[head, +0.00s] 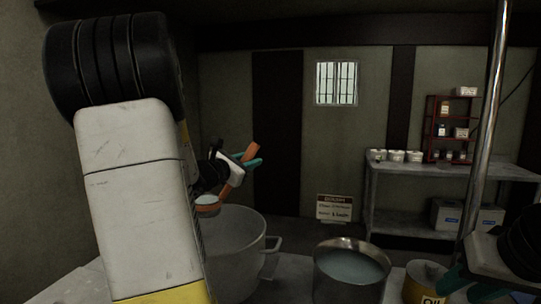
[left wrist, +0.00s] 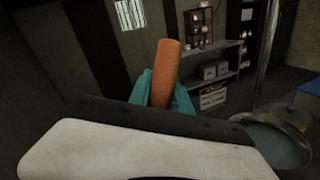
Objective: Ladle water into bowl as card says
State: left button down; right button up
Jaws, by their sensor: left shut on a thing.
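My left gripper (head: 240,162) has teal fingers shut on the ladle's orange-brown handle (head: 252,152). The handle also shows upright between the fingers in the left wrist view (left wrist: 166,72). The ladle's cup (head: 207,202) appears above the far left rim of a large grey pot (head: 262,262), partly hidden by my arm. A metal vessel of water (head: 352,284) stands right of the pot; it also shows in the left wrist view (left wrist: 262,148). The card (head: 334,208) stands behind; its lettering is too small to read surely. My right gripper (head: 485,283) is partly cut off at lower right.
A yellow oil can (head: 425,279) stands beside the water vessel, near my right gripper. A shiny vertical pole (head: 486,110) rises at the right. A back table (head: 400,172) holds several white pots and a red rack (head: 450,130). Space above the water vessel is clear.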

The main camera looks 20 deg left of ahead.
pick_arm(q)
jog(key=w+a+r+n+t, duration=0.1)
jog(key=a+r+n, duration=0.3)
jog(key=a+n, duration=0.7)
jog(key=a+f+n+y, duration=0.2)
jog(key=a+f+n, duration=0.7)
jog(key=n, duration=0.2)
jog(key=shift+w+f+t, duration=0.15)
jog(key=shift+w+t, duration=0.15)
jog(key=shift+w, duration=0.1)
dwell(0.3)
jog(key=shift+a, duration=0.1)
dwell(0.9)
